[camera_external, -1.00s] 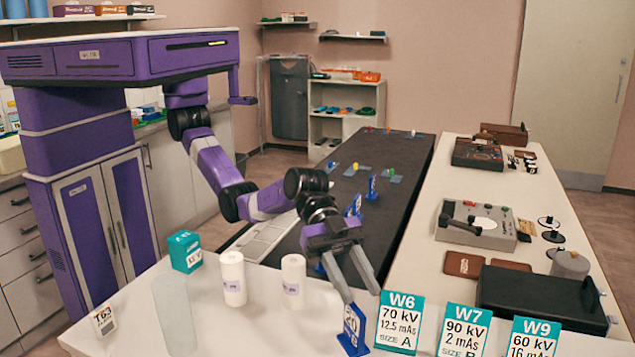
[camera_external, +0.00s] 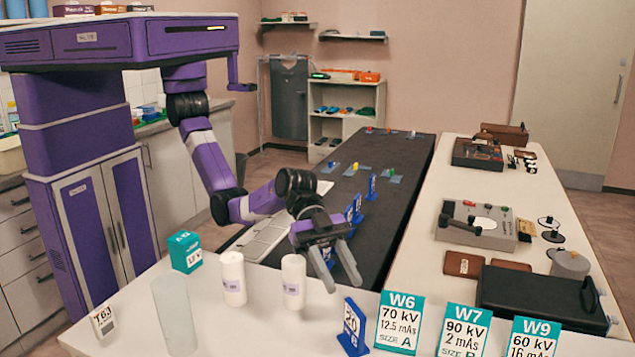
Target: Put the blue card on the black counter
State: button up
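A blue card (camera_external: 352,328) with white marks stands upright at the front of the white table. The black counter (camera_external: 408,178) runs away behind it. More blue cards stand on the counter: one (camera_external: 372,187) is clear, and others near it are partly hidden by my gripper. My gripper (camera_external: 344,287) is open, with its two fingers pointing down toward the front. It is above and behind the front blue card, apart from it. I see nothing held between the fingers.
Two white rolls (camera_external: 293,282) and a clear cylinder (camera_external: 174,312) stand left of the front card. Teal signs (camera_external: 399,322) stand to its right. A teal box (camera_external: 185,251) is at the table's back left. The right white counter (camera_external: 425,245) holds devices and a black case (camera_external: 540,300).

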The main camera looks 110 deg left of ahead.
aim_at(353, 305)
jog(key=shift+f+x, duration=0.1)
jog(key=shift+x, duration=1.65)
jog(key=shift+f+x, duration=0.15)
jog(key=shift+x, duration=1.6)
jog(key=shift+a, duration=0.1)
jog(key=shift+s, duration=0.1)
grip_shut()
